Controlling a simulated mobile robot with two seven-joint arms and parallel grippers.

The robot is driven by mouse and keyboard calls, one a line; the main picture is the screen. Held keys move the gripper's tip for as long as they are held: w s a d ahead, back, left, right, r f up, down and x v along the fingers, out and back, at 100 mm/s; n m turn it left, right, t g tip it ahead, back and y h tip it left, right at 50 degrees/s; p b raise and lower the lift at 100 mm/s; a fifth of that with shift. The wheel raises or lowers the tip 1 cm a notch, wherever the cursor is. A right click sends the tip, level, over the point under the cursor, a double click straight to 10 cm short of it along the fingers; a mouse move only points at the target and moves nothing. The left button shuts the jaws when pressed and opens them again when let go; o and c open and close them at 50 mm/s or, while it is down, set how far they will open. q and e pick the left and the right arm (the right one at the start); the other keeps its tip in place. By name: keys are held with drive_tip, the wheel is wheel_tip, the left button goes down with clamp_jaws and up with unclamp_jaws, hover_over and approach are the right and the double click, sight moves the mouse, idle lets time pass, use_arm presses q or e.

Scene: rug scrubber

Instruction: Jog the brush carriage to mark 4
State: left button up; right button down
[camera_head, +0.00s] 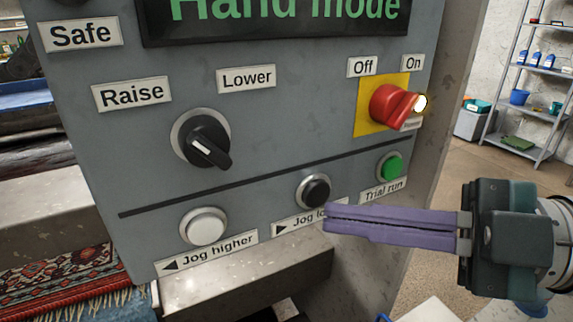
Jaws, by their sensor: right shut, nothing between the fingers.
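A grey control panel (262,135) fills the middle of the view, with a screen (285,12) reading "Hand mode". A white button (203,226) sits above the "Jog higher" label (207,254). A black button (314,190) sits above a second jog label (300,220), whose end is covered by my gripper. My right gripper (328,218) comes in from the right with its purple fingers shut and empty. Its tips appear just below and right of the black button; I cannot tell whether they touch the panel. The brush carriage and mark 4 are not identifiable. My left gripper is not in view.
A black selector knob (204,140) sits below the "Raise" and "Lower" labels. A red switch (392,104) on a yellow plate points to the lit "On" side. A green button (390,166) is above "Trial run". A patterned rug (70,275) lies lower left; shelves (540,75) stand behind right.

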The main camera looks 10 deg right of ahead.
drive_tip(key=shift+w, duration=0.15)
idle(0.4)
drive_tip(key=shift+w+a, duration=0.15)
drive_tip(key=shift+w, duration=0.1)
